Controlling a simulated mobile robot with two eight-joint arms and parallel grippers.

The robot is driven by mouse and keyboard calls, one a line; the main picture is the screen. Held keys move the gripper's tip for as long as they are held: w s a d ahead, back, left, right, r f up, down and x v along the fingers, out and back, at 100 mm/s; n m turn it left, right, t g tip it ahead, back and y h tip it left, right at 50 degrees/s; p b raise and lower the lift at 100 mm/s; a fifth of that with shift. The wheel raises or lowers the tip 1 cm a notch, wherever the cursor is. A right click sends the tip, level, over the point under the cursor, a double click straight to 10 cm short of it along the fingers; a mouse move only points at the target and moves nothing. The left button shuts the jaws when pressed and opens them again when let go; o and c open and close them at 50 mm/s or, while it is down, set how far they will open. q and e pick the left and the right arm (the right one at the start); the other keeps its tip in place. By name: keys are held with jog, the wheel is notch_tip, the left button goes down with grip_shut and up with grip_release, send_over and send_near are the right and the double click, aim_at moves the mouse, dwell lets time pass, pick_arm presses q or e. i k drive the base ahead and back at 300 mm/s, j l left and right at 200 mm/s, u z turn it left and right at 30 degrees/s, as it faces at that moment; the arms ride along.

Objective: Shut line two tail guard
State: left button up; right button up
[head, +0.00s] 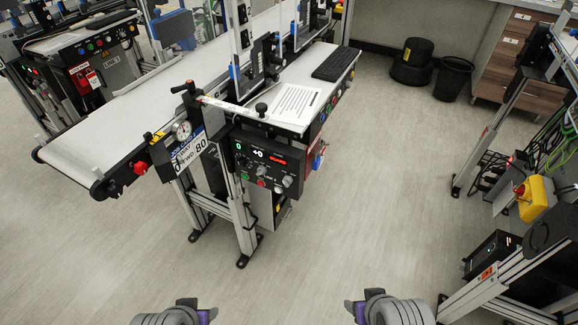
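A belt conveyor (130,118) with a white belt runs from the lower left to the upper middle. Its near-left end has a black roller end (98,188) with a red button (139,168) beside it. I cannot make out a separate tail guard there or whether one is open. The conveyor's control panel (262,163) has lit readouts and a red lit word that looks like GUARD. My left gripper (182,314) and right gripper (376,309) are at the bottom edge, well apart from the conveyor. Their fingertips are mostly cut off or hidden.
A side table (345,58) with a paper sheet (295,103) and keyboard (335,64) adjoins the conveyor. Its support legs (240,220) stand on the floor. Another machine with a yellow box (535,198) stands at right. The floor (350,210) between is clear.

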aim_at(161, 161)
jog(key=i+l+u, duration=0.1)
jog(key=u, duration=0.3)
jog(key=i+l+u, duration=0.1)
jog(key=l+u, duration=0.25)
jog(key=i+l+u, duration=0.1)
jog(key=u, duration=0.3)
jog(key=l+u, duration=0.2)
jog(key=u, duration=0.15)
